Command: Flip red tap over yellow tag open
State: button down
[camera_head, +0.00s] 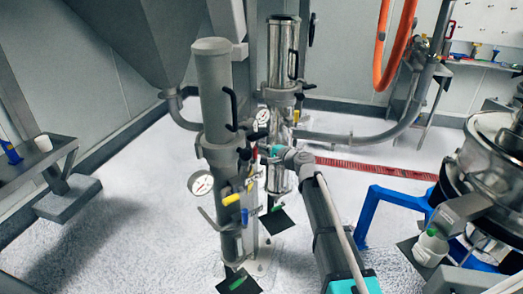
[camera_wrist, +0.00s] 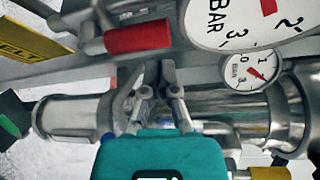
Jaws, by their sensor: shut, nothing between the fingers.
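In the wrist view a red tap handle (camera_wrist: 137,37) lies roughly level in the picture, at upper left of my fingers. A yellow tag (camera_wrist: 35,42) with dark lettering shows at the left edge, partly cut off. My gripper (camera_wrist: 152,75) is shut and empty, below and slightly right of the red handle, with a gap between them in the picture. The red tap and the tag are too small to tell apart surely there.
A large gauge (camera_wrist: 250,18) and a smaller gauge (camera_wrist: 252,72) sit close right of my fingers. The front column (camera_head: 213,95) carries another gauge (camera_head: 201,183), a yellow handle (camera_head: 231,199) and a blue handle (camera_head: 244,217). A steel column (camera_head: 281,60) stands behind. Floor is open at left.

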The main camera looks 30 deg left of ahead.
jog(key=w+f+v, duration=0.1)
jog(key=v, duration=0.8)
jog(key=shift+w+d, duration=0.2)
jog(key=shift+d, duration=0.25)
jog(key=shift+f, duration=0.1)
jog(key=s+d+f+n+g+h+p, duration=0.1)
jog(key=s+d+h, duration=0.4)
jog(key=d, duration=1)
jog(key=s+d+f+n+g+h+p, duration=0.2)
jog(key=s+d, duration=0.5)
jog(key=d, duration=0.8)
jog(key=s+d+f+n+g+h+p, duration=0.2)
jog(key=d+h, duration=0.6)
jog(key=d, duration=0.7)
jog(key=s+f+n+p, duration=0.1)
jog(key=s+f+p, duration=0.1)
jog(key=s+p, duration=0.1)
jog(key=shift+s+d+f+h+p, duration=0.2)
jog(key=shift+s+f+h+p, duration=0.1)
jog(key=shift+s+f+p, duration=0.15)
